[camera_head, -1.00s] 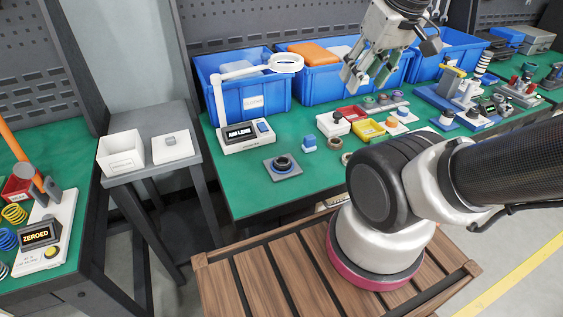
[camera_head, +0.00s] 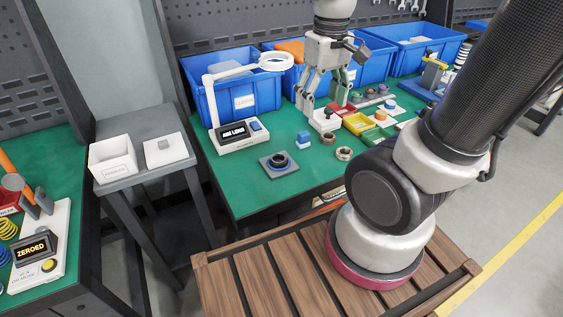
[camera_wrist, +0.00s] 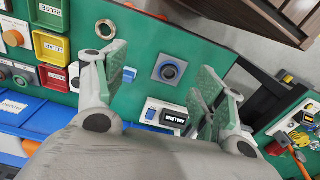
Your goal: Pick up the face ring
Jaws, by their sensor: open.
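Several rings are in view, and I cannot tell for sure which is the face ring. A tan ring (camera_head: 344,153) lies flat on the green table; it also shows in the wrist view (camera_wrist: 106,29). A smaller brownish ring (camera_head: 328,138) lies just behind it. A dark ring (camera_head: 278,161) sits on a grey square plate, which also shows in the wrist view (camera_wrist: 168,70). My gripper (camera_head: 322,106) points down, open and empty, above the table behind these rings. In the wrist view my gripper's fingers (camera_wrist: 160,64) are spread wide, with nothing between them.
A blue-and-white block (camera_head: 304,141) stands between plate and rings. A magnifier lamp (camera_head: 237,134) with a display stands left. Blue bins (camera_head: 238,98) line the back. Small trays, including a yellow one (camera_head: 357,123), are to the right.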

